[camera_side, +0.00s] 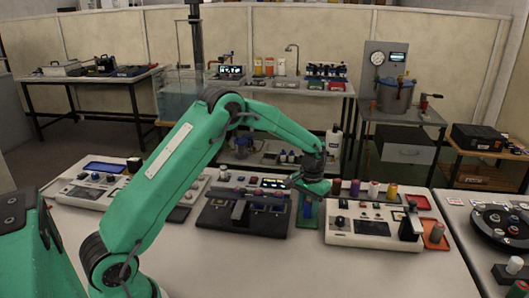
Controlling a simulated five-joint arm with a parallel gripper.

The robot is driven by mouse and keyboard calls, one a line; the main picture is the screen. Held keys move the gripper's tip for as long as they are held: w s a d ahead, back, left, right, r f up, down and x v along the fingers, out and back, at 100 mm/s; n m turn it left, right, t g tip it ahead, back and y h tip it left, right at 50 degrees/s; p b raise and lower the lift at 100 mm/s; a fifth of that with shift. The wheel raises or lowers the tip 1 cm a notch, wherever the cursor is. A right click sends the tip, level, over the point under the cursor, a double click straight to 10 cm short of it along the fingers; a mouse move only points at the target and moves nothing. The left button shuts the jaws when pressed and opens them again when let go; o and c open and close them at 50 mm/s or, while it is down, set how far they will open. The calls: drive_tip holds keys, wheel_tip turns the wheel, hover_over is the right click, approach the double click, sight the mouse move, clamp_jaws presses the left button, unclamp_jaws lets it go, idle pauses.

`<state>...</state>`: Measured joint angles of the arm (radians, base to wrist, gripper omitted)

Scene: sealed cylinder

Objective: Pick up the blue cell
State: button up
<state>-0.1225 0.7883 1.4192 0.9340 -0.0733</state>
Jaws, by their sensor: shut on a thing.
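My gripper (309,196) points down near the middle of the white table and is shut on the blue cell (307,209). The cell is small in this view, and its upper part is hidden by the gripper. It is upright over a green mat (303,222). I cannot tell whether its base touches the mat.
A dark device (246,222) with a small lit screen stands just left of the mat. A white device (368,230) with buttons stands to the right, with several coloured cells behind it. A red mat (436,235) holds another cell. Bare table lies in front.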

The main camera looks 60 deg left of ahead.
wheel_tip(320, 180, up, 3)
drive_tip(key=shift+f, duration=0.15)
drive_tip(key=s+d+r, duration=0.4)
drive_tip(key=d+r, duration=0.3)
drive_tip(key=d, duration=0.3)
drive_tip(key=shift+s+d, duration=0.3)
drive_tip(key=shift+s, duration=0.05)
drive_tip(key=shift+f, duration=0.1)
drive_tip(key=s+a+n, duration=0.3)
drive_tip(key=s+a, duration=0.2)
drive_tip(key=a, duration=0.5)
drive_tip(key=s+a+r+n, duration=0.1)
drive_tip(key=s+a+n, duration=0.2)
drive_tip(key=a, duration=0.8)
drive_tip(key=s+a+n, duration=0.3)
drive_tip(key=s+a, duration=0.3)
drive_tip(key=a, duration=0.5)
drive_tip(key=shift+s+a+r, duration=0.15)
drive_tip(key=shift+s+r, duration=0.2)
drive_tip(key=shift+s, duration=0.05)
drive_tip(key=shift+f, duration=0.1)
drive_tip(key=shift+f, duration=4.9)
